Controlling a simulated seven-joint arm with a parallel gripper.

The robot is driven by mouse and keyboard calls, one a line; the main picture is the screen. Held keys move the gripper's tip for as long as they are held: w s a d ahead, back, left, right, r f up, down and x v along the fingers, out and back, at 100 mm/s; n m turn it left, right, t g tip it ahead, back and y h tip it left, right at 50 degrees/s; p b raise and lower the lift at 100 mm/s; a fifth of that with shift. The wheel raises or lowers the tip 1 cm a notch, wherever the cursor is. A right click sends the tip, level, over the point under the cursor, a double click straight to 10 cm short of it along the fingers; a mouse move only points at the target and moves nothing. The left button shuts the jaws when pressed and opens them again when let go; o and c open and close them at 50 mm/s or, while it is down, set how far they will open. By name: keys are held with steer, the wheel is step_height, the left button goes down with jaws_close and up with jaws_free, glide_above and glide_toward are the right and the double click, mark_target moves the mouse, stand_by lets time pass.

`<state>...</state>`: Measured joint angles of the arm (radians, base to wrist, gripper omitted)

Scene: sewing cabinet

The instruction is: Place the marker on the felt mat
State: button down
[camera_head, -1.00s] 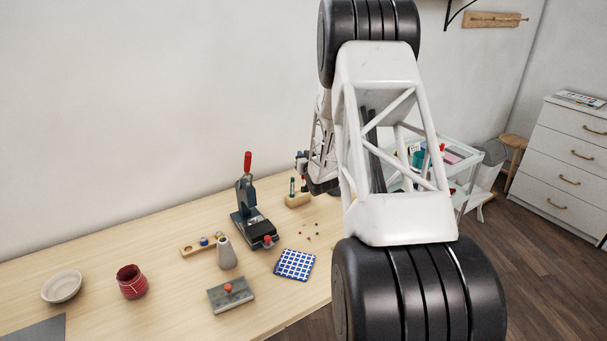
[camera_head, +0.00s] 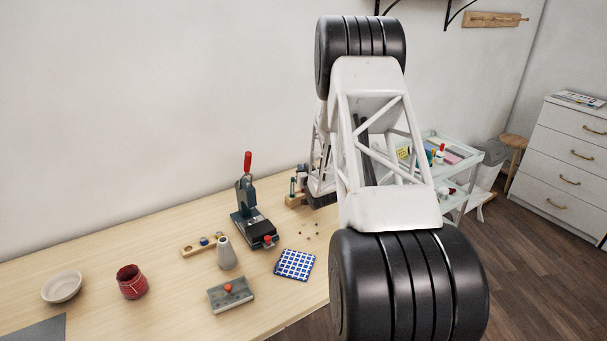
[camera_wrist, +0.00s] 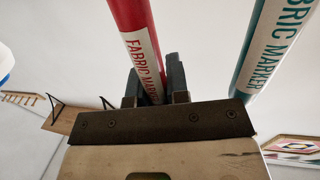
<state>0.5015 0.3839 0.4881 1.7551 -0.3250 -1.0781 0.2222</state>
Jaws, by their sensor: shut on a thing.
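A red fabric marker (camera_wrist: 138,40) stands between the fingers of my gripper (camera_wrist: 157,84), which is shut on it in the wrist view. A teal fabric marker (camera_wrist: 270,45) stands to its right, outside the fingers. In the head view, my gripper (camera_head: 302,172) is at the wooden marker block (camera_head: 292,201), mostly hidden behind my arm. The teal marker's upright body (camera_head: 292,186) shows there. I cannot tell whether the red marker still sits in the block. A flat grey sheet, probably the felt mat (camera_head: 40,330), lies at the bottom left table corner, cut off by the frame.
A press with a red handle (camera_head: 248,200) stands between the block and the table's left side.

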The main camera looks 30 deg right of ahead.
steer(key=shift+f, duration=0.8)
steer(key=c, duration=1.1)
jaws_free()
steer(key=shift+f, duration=0.2)
steer(key=v, duration=0.8)
steer(key=shift+a, duration=0.15)
steer(key=shift+w, duration=0.15)
